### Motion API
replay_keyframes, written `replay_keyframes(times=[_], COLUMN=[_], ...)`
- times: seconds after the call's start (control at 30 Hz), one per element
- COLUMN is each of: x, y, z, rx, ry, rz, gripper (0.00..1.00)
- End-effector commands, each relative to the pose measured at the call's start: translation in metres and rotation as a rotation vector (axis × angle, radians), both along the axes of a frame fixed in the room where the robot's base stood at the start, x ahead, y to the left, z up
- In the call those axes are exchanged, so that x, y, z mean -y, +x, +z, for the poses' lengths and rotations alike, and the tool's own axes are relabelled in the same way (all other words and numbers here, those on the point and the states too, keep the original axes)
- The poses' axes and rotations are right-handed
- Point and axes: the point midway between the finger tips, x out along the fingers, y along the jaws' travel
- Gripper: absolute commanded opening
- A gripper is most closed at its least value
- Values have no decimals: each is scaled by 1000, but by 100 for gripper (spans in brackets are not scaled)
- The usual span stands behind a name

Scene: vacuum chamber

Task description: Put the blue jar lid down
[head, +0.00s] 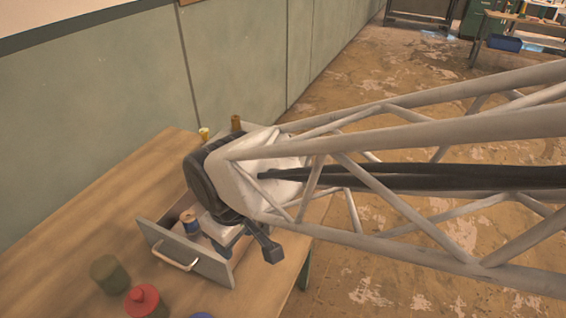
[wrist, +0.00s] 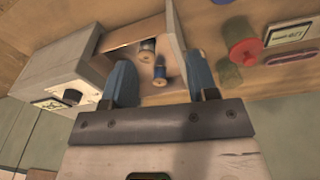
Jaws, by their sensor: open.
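A blue round object, which may be the blue jar lid, shows only as a sliver at the bottom edge of the head view (head: 201,315) and at the top edge of the wrist view (wrist: 222,1). Most of it is cut off, so I cannot tell whether it is a lid or what it rests on. My gripper (wrist: 160,82) is open, its two blue fingertips wide apart over the open drawer (wrist: 173,33). Nothing is held between the fingers. In the head view my arm hides part of the drawer.
Thread spools (wrist: 147,47) lie in the drawer of a grey box. A red-lidded jar (head: 145,302) and a dark green jar (head: 110,273) stand in front of the drawer. Labels (wrist: 288,33) lie beyond the jars. The table (head: 60,250) is clear at left.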

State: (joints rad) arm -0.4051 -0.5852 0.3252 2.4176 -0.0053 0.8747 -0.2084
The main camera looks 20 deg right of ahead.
Motion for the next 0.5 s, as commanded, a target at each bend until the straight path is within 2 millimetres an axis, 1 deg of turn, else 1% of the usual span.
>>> replay_keyframes(times=[0.03,0.1,0.3,0.5], x=[10,22,55,88], y=[2,3,3,-2], z=[6,13,32,50], rx=[8,17,44,70], ry=[5,10,24,38], rz=[-40,-93,-242,-391], gripper=[53,53,53,53])
